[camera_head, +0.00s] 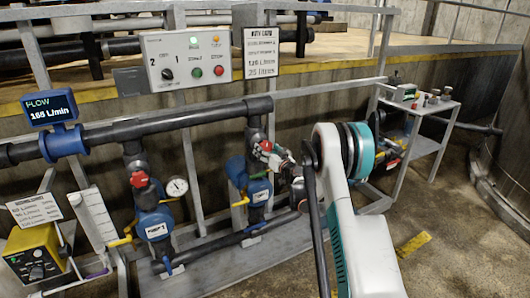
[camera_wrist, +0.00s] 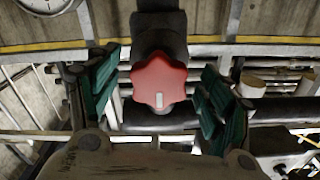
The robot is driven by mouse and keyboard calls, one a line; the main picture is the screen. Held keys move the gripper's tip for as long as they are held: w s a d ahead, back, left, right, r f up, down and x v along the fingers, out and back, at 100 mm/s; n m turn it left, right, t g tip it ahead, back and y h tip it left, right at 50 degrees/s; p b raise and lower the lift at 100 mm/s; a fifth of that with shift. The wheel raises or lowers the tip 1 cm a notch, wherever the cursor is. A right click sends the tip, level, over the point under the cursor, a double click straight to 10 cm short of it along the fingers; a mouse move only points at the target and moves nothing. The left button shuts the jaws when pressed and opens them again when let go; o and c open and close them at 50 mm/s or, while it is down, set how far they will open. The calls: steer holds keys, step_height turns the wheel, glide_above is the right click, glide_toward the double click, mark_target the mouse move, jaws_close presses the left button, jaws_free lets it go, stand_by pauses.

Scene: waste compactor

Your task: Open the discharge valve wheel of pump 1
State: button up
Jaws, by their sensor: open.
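In the wrist view a red lobed valve wheel (camera_wrist: 158,84) with a pale mark sits on a dark vertical pipe. The open fingers of my gripper (camera_wrist: 160,92) stand on either side of it, with gaps showing on both sides. In the head view my gripper (camera_head: 284,160) is at the right-hand red wheel (camera_head: 266,145), above the right blue pump (camera_head: 258,190), and partly hides that area. Another red wheel (camera_head: 139,180) sits on the left pipe above the left blue pump (camera_head: 156,225). The pump label numbers are too small to read surely.
A round gauge (camera_head: 177,187) is between the two pipes. A control box (camera_head: 188,60) hangs above, and a blue flow meter (camera_head: 62,142) reads about 165 L/min. Yellow lever handles (camera_head: 122,241) stick out low down. A grey shelf cart (camera_head: 425,110) stands right; the floor there is open.

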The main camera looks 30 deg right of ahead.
steer(key=shift+w, duration=1)
steer(key=c, duration=1.1)
